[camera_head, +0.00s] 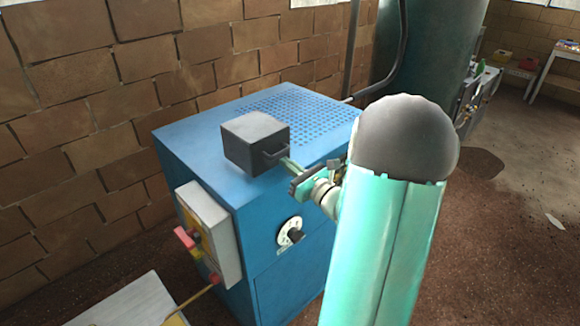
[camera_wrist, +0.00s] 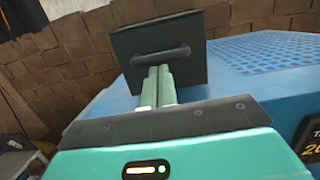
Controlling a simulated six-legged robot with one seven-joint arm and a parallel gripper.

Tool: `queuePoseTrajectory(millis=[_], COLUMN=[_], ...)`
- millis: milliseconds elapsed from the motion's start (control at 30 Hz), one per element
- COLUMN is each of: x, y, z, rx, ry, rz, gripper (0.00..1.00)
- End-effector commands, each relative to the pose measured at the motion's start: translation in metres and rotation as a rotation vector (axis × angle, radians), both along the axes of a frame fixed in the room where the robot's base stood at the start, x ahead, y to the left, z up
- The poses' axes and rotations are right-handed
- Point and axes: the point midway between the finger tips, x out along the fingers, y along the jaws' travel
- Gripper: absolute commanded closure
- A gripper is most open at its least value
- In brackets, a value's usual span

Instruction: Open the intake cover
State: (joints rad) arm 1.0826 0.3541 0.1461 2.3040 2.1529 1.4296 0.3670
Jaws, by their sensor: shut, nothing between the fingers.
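The intake cover (camera_head: 252,137) is a dark grey box-shaped lid with a handle, on top of the blue machine (camera_head: 262,215) near its front edge. Its front face and dark bar handle (camera_head: 275,154) point toward my arm. In the wrist view the cover (camera_wrist: 190,38) fills the top middle, with the handle (camera_wrist: 160,54) across its face. My gripper (camera_head: 287,163) is shut, its two pale green fingers (camera_wrist: 158,80) side by side. The fingertips are at or just below the handle; I cannot tell whether they touch it. The cover looks closed.
A perforated panel (camera_head: 290,112) lies behind the cover on the machine's top. A dial (camera_head: 291,233) is on the front, and a control box with a red button (camera_head: 186,238) is on the left side. A brick wall (camera_head: 130,80) stands close behind.

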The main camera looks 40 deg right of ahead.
Motion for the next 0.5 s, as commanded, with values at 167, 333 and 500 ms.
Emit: queuePoseTrajectory(millis=[167, 333, 500], x=[0.001, 0.005, 0.013], y=[0.000, 0.001, 0.001], z=[0.007, 0.021, 0.043], rx=[-0.004, -0.009, -0.014], ry=[0.024, 0.083, 0.181], rz=[0.000, 0.001, 0.001], gripper=[1.00, 1.00, 1.00])
